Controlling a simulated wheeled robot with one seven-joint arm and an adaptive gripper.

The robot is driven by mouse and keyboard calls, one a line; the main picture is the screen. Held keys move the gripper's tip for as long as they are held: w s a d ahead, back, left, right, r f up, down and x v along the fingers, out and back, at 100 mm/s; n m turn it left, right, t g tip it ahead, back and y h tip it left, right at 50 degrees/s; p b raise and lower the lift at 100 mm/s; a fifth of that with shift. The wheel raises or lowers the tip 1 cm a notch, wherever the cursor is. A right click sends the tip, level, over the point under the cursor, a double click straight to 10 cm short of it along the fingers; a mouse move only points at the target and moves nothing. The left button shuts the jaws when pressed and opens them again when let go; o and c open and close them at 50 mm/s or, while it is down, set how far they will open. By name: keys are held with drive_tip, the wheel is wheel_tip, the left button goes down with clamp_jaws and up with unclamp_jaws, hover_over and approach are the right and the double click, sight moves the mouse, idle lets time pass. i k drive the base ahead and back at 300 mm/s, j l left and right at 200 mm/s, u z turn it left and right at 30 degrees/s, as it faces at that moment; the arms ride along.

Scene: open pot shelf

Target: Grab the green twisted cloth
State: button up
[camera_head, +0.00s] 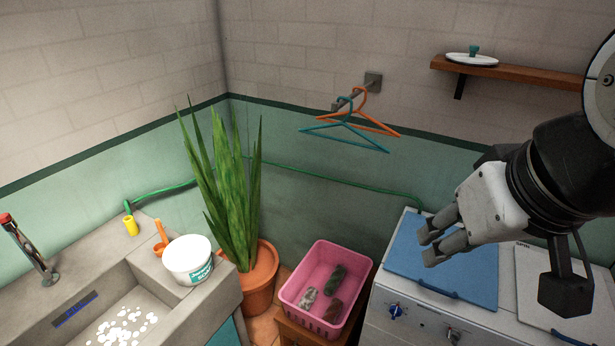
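A dark green rolled or twisted cloth (337,278) lies in the pink basket (290,290), toward its back right. A grey-white rolled piece (308,299) and a brownish one (333,311) lie in front of it in the same basket. My gripper (429,247) is up and to the right of the basket, in front of the blue panel on the white appliance. It points left and down, apart from the cloth. Nothing shows between its fingers. The viewing angle hides how far apart they are.
The basket stands on a brown wooden stand between a potted plant (260,284) and the white appliance (400,318). A sink (180,325) with a white tub (188,260) is at left. Hangers (350,127) and a wooden shelf (520,74) are on the wall.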

sight(329, 287)
drive_tip(key=l+u, duration=0.35)
drive_tip(key=l, duration=0.6)
drive_tip(key=k, duration=0.95)
drive_tip(key=i+j+z, duration=0.25)
drive_tip(key=i+j, duration=0.2)
drive_tip(key=j, duration=0.2)
drive_tip(key=i+j+z, duration=0.15)
drive_tip(key=j, duration=0.2)
drive_tip(key=i+j+z, duration=0.1)
drive_tip(key=j, duration=0.25)
drive_tip(key=i+j+z, duration=0.15)
drive_tip(key=j, duration=0.25)
drive_tip(key=i+j+z, duration=0.1)
drive_tip(key=i+j, duration=0.15)
drive_tip(key=j, duration=0.2)
drive_tip(key=i+j+z, duration=0.15)
drive_tip(key=j, duration=0.25)
